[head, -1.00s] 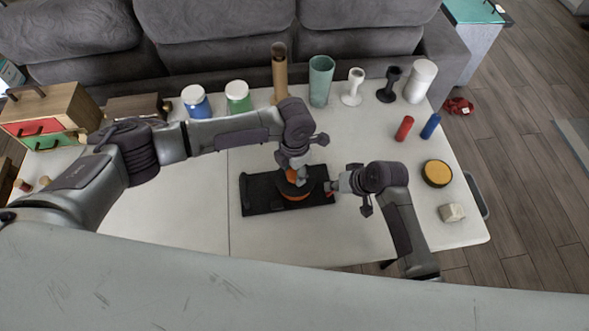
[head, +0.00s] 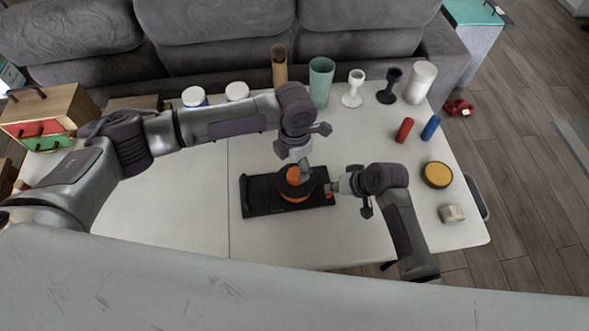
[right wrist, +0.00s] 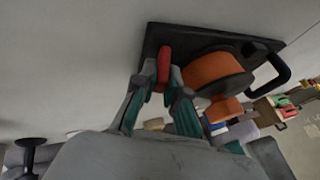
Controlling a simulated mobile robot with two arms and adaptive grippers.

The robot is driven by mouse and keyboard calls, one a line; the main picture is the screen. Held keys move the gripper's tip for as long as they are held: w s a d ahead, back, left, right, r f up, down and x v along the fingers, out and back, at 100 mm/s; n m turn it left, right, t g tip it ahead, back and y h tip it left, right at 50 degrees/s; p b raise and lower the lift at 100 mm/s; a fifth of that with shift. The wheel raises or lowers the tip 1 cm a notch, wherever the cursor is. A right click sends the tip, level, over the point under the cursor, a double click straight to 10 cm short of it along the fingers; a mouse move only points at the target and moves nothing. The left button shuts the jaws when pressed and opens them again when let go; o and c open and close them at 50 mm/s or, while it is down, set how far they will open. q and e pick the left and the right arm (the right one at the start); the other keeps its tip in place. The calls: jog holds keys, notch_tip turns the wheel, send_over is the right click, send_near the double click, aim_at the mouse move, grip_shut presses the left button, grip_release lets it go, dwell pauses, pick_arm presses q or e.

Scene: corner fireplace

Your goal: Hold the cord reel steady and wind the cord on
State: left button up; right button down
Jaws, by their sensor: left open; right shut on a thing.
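The cord reel, with an orange drum (head: 293,195) and dark top, sits on a black base (head: 258,197) in the middle of the table. An orange knob (head: 292,173) stands up from its top. My left gripper (head: 304,172) is open, just above and beside the knob, apparently apart from it. My right gripper (head: 330,188) is at the base's right end. In the right wrist view, its fingers (right wrist: 163,80) are shut on a red upright piece (right wrist: 164,62) on the black base, beside the orange drum (right wrist: 215,74). I cannot make out any loose cord.
Jars, cups and goblets line the back edge; the brown tube (head: 279,68) is nearest my left wrist. Red (head: 404,130) and blue (head: 431,127) cylinders, a yellow-topped disc (head: 437,174) and a pale block (head: 451,214) lie right. The table left of the base is clear.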

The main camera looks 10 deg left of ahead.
pick_arm(q)
notch_tip(320, 180, up, 8)
jog(key=shift+f, duration=0.15)
dwell(0.3)
pick_arm(e)
jog(key=c, duration=1.1)
grip_release()
jog(key=shift+c, duration=0.2)
jog(key=shift+o, duration=0.3)
jog(key=o, duration=0.5)
jog(key=shift+r, duration=0.1)
